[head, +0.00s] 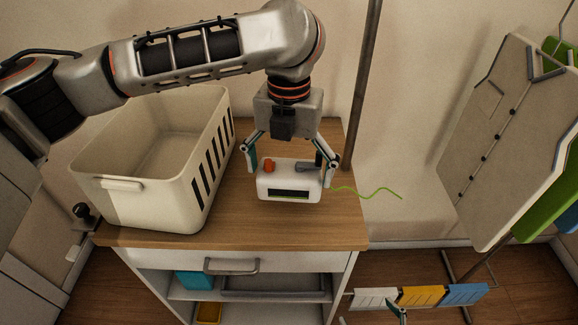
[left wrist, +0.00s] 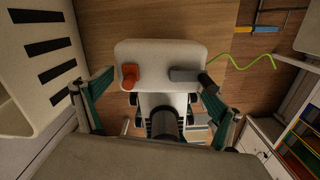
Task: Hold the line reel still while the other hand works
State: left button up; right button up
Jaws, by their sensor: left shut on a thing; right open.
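The line reel (head: 290,180) is a white rounded box with an orange knob, a grey lever, a dark slot in front and a wavy green line (head: 366,192) coming out to the right. It is over the wooden cabinet top, near its front right. My left gripper (head: 291,168) comes down from above and is shut on the reel, one finger at each end. The left wrist view shows the reel (left wrist: 160,50) between the fingers; the exact contact is hard to see there. My right gripper (head: 370,313) shows only its fingertips at the bottom edge, apart and empty, well below the reel.
A white slotted basket (head: 150,195) stands left of the reel on the cabinet top (head: 270,235). Open shelves below hold a blue bin (head: 195,280). A dark post (head: 364,75) rises behind. An ironing-board-like panel (head: 510,140) stands at right, above white, yellow and blue hanging pieces (head: 421,296).

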aim_at(289, 175)
pick_arm(q)
jog(key=shift+f, duration=0.5)
jog(key=shift+f, duration=0.35)
jog(key=shift+f, duration=0.7)
jog(key=shift+f, duration=0.3)
jog(key=shift+f, duration=0.9)
jog(key=o, duration=1.1)
jog(key=shift+c, duration=0.2)
